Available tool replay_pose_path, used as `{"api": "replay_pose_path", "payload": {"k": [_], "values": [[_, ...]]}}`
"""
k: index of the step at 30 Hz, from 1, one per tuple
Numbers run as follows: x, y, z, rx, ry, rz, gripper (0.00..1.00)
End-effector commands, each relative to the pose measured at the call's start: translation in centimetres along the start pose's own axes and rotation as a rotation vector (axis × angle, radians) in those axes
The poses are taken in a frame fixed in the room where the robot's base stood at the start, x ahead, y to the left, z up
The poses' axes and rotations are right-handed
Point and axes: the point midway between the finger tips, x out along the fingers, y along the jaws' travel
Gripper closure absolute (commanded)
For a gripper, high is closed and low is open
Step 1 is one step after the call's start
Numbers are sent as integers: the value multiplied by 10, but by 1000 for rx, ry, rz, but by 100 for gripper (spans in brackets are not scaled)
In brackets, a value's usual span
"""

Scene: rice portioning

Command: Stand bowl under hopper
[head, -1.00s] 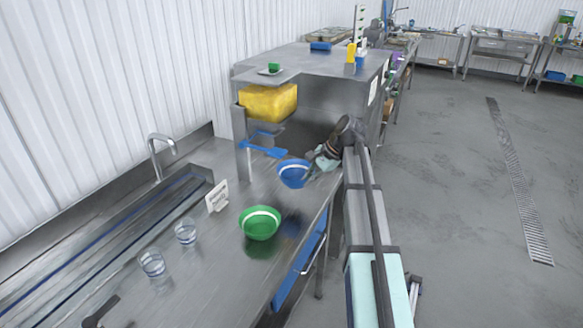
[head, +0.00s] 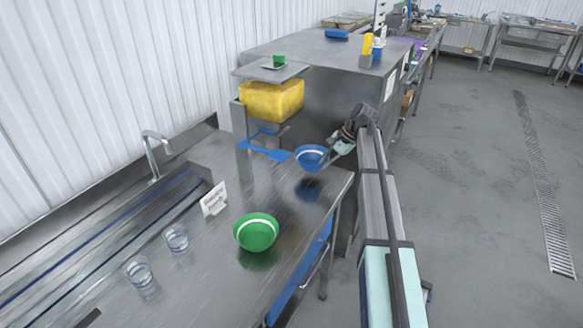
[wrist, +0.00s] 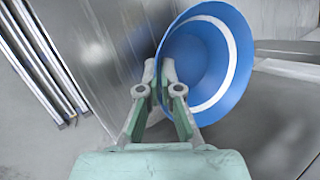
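A blue bowl (head: 311,158) with a white band hangs above the steel bench, its dark reflection on the metal below it. My gripper (head: 338,152) is shut on the bowl's rim from the right. In the wrist view the fingers (wrist: 172,90) pinch the near edge of the blue bowl (wrist: 205,65), and I look into its empty-looking inside. The yellow hopper (head: 271,101) is behind and left of the bowl, under a raised shelf. A blue lever-like part (head: 264,151) lies below the hopper, just left of the bowl. The bowl is not directly under the hopper.
A green bowl (head: 256,232) stands on the bench (head: 215,265) nearer me. Two clear glasses (head: 176,238) and a small white sign (head: 214,199) stand to its left, by a sink with a tap (head: 157,148). A steel cabinet (head: 335,95) closes the far end.

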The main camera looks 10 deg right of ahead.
Motion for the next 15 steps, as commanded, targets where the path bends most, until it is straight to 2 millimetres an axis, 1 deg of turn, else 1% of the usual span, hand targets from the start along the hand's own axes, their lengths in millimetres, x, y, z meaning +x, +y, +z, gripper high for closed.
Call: {"api": "replay_pose_path", "payload": {"k": [1,9,12,15], "values": [[4,-10,10,-2,-2,1,100],[39,-52,45,-1,-2,1,100],[49,-64,54,-1,-1,0,100],[56,-72,60,0,-1,0,100]]}}
